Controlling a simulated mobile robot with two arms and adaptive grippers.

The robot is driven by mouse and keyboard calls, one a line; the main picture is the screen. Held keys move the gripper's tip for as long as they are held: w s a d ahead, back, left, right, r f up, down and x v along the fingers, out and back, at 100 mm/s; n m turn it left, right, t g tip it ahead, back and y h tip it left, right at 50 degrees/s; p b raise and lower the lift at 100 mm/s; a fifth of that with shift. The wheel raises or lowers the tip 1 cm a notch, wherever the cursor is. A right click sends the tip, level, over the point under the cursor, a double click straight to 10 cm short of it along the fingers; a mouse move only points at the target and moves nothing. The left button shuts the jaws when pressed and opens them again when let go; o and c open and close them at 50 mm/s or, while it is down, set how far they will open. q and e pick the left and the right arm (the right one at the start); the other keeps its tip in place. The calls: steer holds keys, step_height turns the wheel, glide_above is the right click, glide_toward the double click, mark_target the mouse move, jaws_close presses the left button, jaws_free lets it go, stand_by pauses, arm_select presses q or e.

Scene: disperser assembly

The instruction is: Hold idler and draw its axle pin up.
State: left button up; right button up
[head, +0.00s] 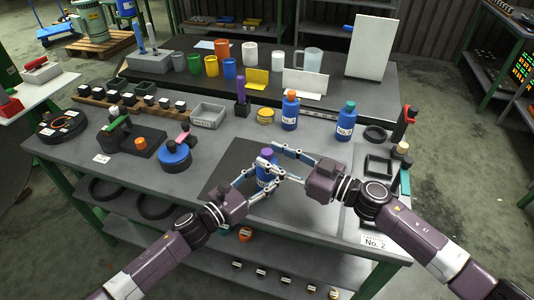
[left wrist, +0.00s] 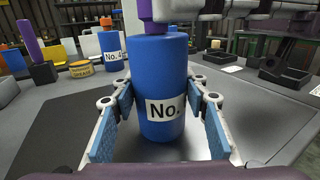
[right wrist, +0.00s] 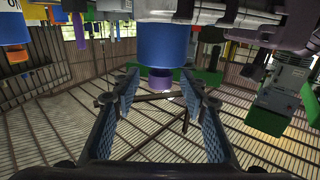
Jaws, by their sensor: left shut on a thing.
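The only piece that looks like the idler is a blue cylinder labelled "No." (left wrist: 163,90), upright on the dark mat (head: 232,158). In the head view it (head: 265,172) is partly hidden by the fingers. Its narrower purple top (head: 267,153), seemingly the axle pin, also shows in the right wrist view (right wrist: 160,80). My left gripper (head: 264,181) is shut on the blue cylinder, one finger on each side. My right gripper (head: 270,155) is open, its fingers on either side of the purple top, with gaps in the right wrist view.
Blue bottles with an orange cap (head: 290,112) and a teal cap (head: 346,122) stand behind. A blue disc (head: 175,158) and a grey tray (head: 208,116) lie left. A black square frame (head: 379,166) lies right. The mat around the cylinder looks clear.

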steer(key=shift+x, duration=1.05)
jaws_close()
